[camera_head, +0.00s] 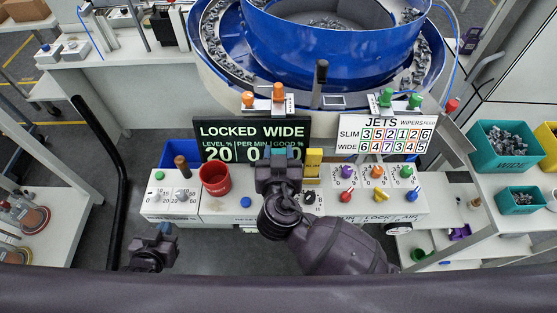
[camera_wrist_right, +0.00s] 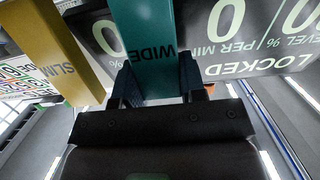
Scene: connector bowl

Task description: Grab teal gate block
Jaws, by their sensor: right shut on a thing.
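The teal gate block (camera_wrist_right: 147,50) carries the word WIDE and sits between the fingers of my right gripper (camera_wrist_right: 158,88), which is shut on it. In the head view my right gripper (camera_head: 279,165) is in front of the black display. It largely hides the block there, with only a bit of teal showing at its top. I cannot tell whether the block touches anything else. My left gripper (camera_head: 163,236) is low at the left, in front of the console and apart from the block; its fingers are too small to judge.
A yellow block marked SLIM (camera_head: 313,166) stands just right of my right gripper. The black display (camera_head: 220,129) and blue bowl (camera_head: 330,50) are behind. Teal bins (camera_head: 505,165) stand at the right.

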